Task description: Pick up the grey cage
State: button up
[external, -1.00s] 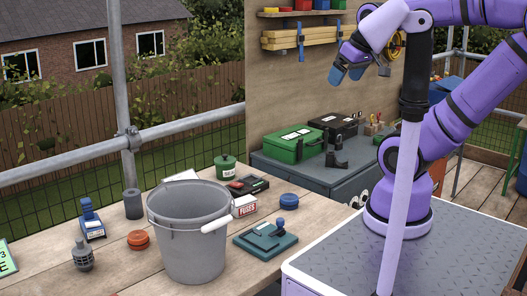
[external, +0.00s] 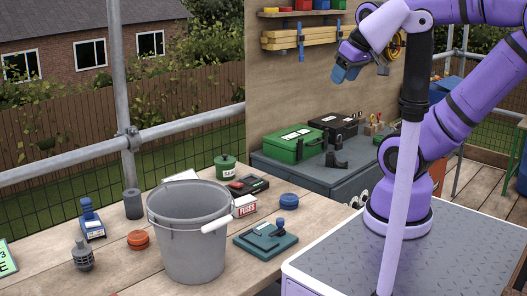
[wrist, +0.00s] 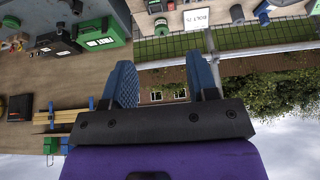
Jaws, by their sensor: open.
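The grey cage (external: 83,256) is a small dark grey caged piece with a narrower top. It stands upright on the wooden bench (external: 122,272) at the left in the external view, left of the grey bucket (external: 190,240). I cannot make it out in the wrist view. My gripper (external: 347,73) is raised high at the upper right, in front of the plywood wall and far from the cage. Its two blue fingers (wrist: 163,75) are apart with nothing between them in the wrist view.
Near the cage are an orange disc (external: 139,240), a blue-based tool (external: 91,220) and a dark grey cylinder (external: 132,204). A teal tool (external: 266,241) and a fuses box (external: 245,206) lie right of the bucket. A scaffold rail (external: 60,165) runs behind the bench.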

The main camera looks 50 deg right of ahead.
jog(key=w+a+r+n, duration=0.1)
jog(key=w+a, duration=0.2)
jog(key=w, duration=0.3)
jog(key=w+a+r+y, duration=0.1)
jog(key=w+a, duration=0.3)
jog(key=w, duration=0.3)
jog(key=w+a+r+n, duration=0.1)
jog(key=w+a+r, duration=0.15)
jog(key=w, duration=0.35)
jog(key=w+a+f+n, duration=0.1)
jog(key=w+a+f, duration=0.2)
jog(key=w+a, duration=0.45)
jog(key=w+a+f, duration=0.4)
jog(key=w+a, duration=0.2)
jog(key=a, duration=0.3)
jog(key=n+g+y, duration=0.1)
jog(key=n+g, duration=0.1)
jog(key=n, duration=0.2)
send_near(79, 240)
jog(key=x, duration=0.4)
jog(key=shift+s+d, duration=0.15)
jog(key=shift+d, duration=0.05)
jog(key=shift+x, duration=3.25)
jog(key=shift+a+r+t+y, duration=0.1)
jog(key=shift+t+y, duration=0.2)
